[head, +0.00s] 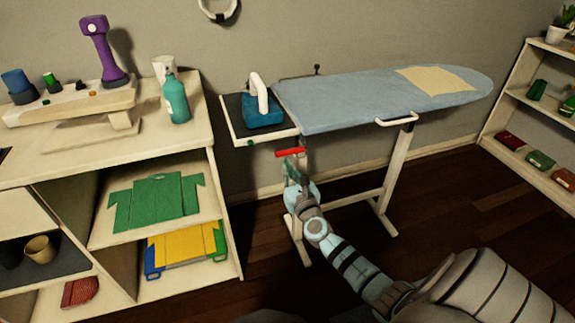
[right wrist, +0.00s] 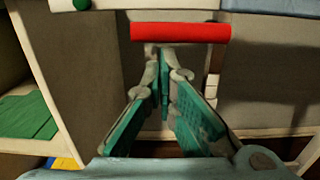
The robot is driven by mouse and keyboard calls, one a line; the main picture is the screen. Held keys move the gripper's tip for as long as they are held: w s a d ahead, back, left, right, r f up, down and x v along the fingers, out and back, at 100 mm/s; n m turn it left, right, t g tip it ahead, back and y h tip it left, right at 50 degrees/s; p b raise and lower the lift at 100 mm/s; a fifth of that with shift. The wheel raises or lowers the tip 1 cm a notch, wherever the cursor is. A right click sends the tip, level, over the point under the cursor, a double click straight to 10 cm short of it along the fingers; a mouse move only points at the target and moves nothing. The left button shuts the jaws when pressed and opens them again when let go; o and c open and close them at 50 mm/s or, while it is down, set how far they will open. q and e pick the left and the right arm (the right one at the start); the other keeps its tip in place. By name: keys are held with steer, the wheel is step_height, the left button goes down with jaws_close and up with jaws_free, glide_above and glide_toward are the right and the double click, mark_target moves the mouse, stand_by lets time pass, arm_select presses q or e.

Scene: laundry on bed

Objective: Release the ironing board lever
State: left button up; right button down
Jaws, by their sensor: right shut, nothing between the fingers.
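The red lever (head: 289,152) sits under the left end of the ironing board (head: 350,97), below the iron rest. In the right wrist view the lever (right wrist: 180,32) is a horizontal red bar just beyond my fingertips. My right gripper (head: 292,165) is shut and empty just below the lever; it also shows in the right wrist view (right wrist: 163,75). I cannot tell whether the fingertips touch the lever. The board stands upright on pale legs (head: 397,170). My left gripper is in neither view.
A blue iron (head: 262,112) stands on the iron rest (head: 232,108). A wooden shelf unit (head: 222,200) with folded clothes is close on the left, with a teal bottle (head: 176,100) on top. Another shelf (head: 495,112) is at the right. Dark floor lies clear under the board.

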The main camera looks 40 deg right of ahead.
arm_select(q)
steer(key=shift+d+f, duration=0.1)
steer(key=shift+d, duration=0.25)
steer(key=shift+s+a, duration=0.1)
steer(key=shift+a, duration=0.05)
arm_select(e)
steer(key=shift+m, duration=0.3)
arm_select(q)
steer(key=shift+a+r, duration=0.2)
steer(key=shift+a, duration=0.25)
arm_select(e)
steer(key=shift+a+r+m, duration=0.15)
steer(key=shift+r+m, duration=0.1)
steer(key=shift+m, duration=0.05)
